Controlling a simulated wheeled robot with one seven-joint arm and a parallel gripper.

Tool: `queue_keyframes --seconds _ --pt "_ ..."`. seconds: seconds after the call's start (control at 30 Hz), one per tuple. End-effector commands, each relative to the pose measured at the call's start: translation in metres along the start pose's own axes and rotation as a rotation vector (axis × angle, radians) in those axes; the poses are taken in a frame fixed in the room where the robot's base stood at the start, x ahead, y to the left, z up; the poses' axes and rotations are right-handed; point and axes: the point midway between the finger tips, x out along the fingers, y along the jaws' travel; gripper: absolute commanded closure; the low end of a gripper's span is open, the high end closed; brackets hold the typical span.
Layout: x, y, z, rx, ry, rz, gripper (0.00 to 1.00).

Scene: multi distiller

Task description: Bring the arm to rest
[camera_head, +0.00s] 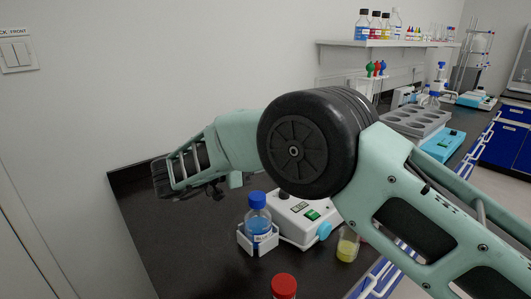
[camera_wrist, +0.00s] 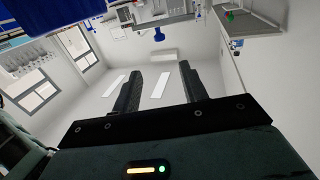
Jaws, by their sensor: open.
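My arm crosses the head view from the lower right, over the dark bench. My gripper (camera_wrist: 160,87) shows in the wrist view with its two dark fingers wide apart and nothing between them. In the head view my forearm and wrist reach left toward the wall; the fingertips cannot be made out there. The wrist view looks across the room, with windows at the left and ceiling lights beyond the fingers.
Below my arm stand a blue-capped bottle (camera_head: 258,222) in a white holder, a white device (camera_head: 294,215), a beaker of yellow liquid (camera_head: 347,245) and a red-capped bottle (camera_head: 284,287). A wall shelf (camera_head: 385,43) holds several bottles. A grey rack (camera_head: 418,119) stands at the right.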

Motion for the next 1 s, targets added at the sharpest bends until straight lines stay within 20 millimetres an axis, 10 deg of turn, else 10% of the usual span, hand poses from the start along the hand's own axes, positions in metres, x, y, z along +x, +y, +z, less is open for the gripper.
queue_keyframes --seconds 0.27,0.57,0.77,1.0 --pt "0.017 -0.06 -0.043 0.153 -0.1 -0.44 0.57" --pt "-0.043 -0.084 -0.081 0.146 -0.361 -1.168 0.57" --pt "-0.096 -0.017 -0.068 -0.091 -0.589 -1.548 0.57" --pt "-0.107 0.138 -0.014 -0.615 -0.862 -1.741 0.57"
